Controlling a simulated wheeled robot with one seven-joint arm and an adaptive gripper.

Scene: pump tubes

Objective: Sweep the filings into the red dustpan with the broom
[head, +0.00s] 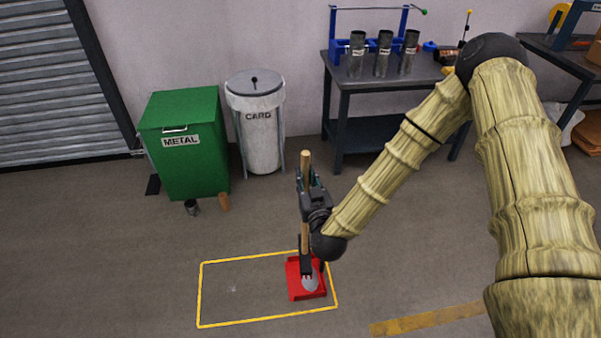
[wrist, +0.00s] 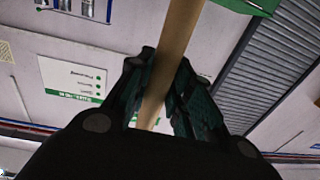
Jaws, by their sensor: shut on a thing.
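My gripper (head: 309,190) is shut on the wooden handle of the broom (head: 305,160). The broom stands nearly upright, and its dark head is low at the red dustpan (head: 294,284). The dustpan lies on the floor at the right end of a yellow outlined rectangle. A grey heap of filings (head: 310,284) shows in the dustpan, just by the broom head. A small pale speck (head: 234,289) lies on the floor inside the rectangle. In the wrist view the handle (wrist: 172,50) runs between my gripper's fingers (wrist: 163,95). I cannot tell whether the broom head touches the pan.
A green METAL bin (head: 185,150) and a white CARD bin (head: 258,130) stand by the wall. A small dark cylinder (head: 191,207) and a brown piece (head: 224,202) lie before the green bin. A workbench (head: 345,88) holds several metal tubes. The rectangle's left part is mostly clear.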

